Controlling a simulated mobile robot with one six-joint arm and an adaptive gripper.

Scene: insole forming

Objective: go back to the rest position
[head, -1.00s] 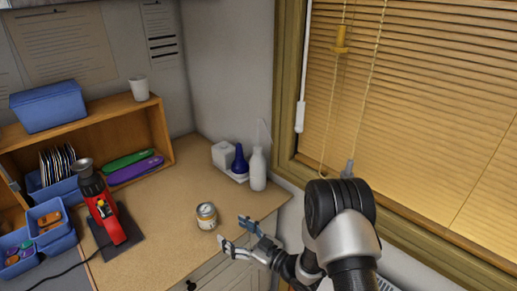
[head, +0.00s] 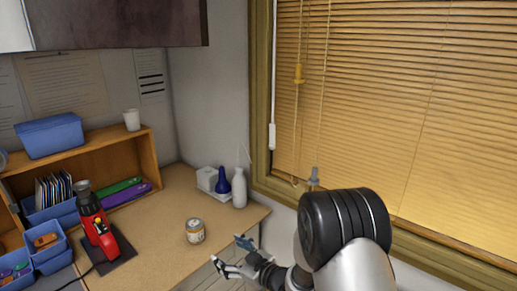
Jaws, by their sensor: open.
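My gripper (head: 236,256) is open and empty at the front right edge of the worktop, at the lower middle of the head view. Its two fingers point left and stand apart. A small can with a pale label (head: 195,231) stands upright on the worktop, to the left of and beyond my gripper, apart from it. My arm comes in from the lower right.
A red heat tool (head: 97,228) stands on a dark mat at left, with a cable. Bottles (head: 239,188) stand in the back corner. Window blinds (head: 400,110) are at right. The worktop's middle (head: 160,220) is clear.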

